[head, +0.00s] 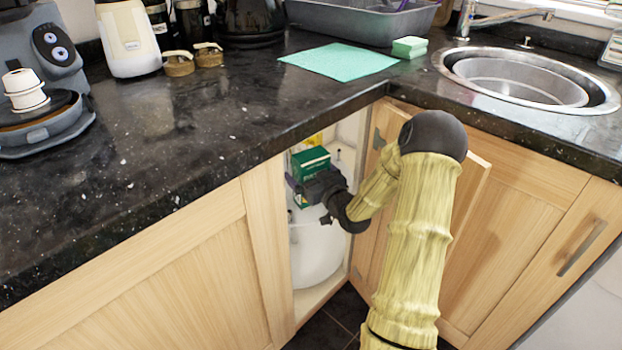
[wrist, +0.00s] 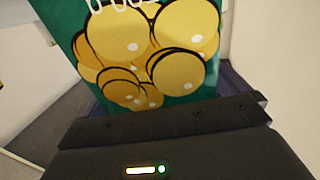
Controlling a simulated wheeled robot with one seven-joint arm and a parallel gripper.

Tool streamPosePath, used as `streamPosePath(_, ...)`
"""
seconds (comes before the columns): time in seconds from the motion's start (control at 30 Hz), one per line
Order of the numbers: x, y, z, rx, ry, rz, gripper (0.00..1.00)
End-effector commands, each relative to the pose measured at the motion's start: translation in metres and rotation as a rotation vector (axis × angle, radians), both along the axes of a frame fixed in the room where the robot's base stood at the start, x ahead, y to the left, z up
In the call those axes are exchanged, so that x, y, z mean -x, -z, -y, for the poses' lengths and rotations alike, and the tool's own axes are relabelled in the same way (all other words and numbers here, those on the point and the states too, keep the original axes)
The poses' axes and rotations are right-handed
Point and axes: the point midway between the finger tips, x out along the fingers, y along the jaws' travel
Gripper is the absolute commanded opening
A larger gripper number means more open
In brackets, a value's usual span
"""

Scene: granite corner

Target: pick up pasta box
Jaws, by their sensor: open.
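The pasta box is a green carton (head: 311,161) on the upper level inside the open corner cabinet (head: 280,225). In the wrist view its green face with yellow round shapes (wrist: 150,60) fills the upper middle, close in front of my gripper. My gripper (head: 316,186) reaches into the cabinet opening and is open at the box. Dark bluish finger parts (wrist: 238,88) show low on both sides of the box in the wrist view. The fingertips and the box's lower part are largely hidden, so I cannot tell whether they touch.
A large white rounded object (head: 315,255) stands below the box. A yellow item (head: 308,143) is behind it. The cabinet door (head: 475,215) stands open at the right, close to my arm. The dark countertop (head: 200,140) overhangs the opening.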

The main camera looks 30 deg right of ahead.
Motion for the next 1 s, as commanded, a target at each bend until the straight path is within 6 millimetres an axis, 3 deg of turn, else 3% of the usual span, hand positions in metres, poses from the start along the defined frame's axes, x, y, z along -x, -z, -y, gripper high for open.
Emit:
streamPosePath(0.1,-0.0074,-0.0004,-0.0007,0.000,0.001,0.001,1.00)
streamPosePath(0.6,-0.0071,-0.0002,-0.0006,-0.001,0.001,0.000,1.00)
streamPosePath(0.9,-0.0073,-0.0016,-0.0008,0.001,0.000,0.003,0.43)
streamPosePath(1.0,-0.0073,-0.0015,-0.0008,0.000,0.000,0.003,0.43)
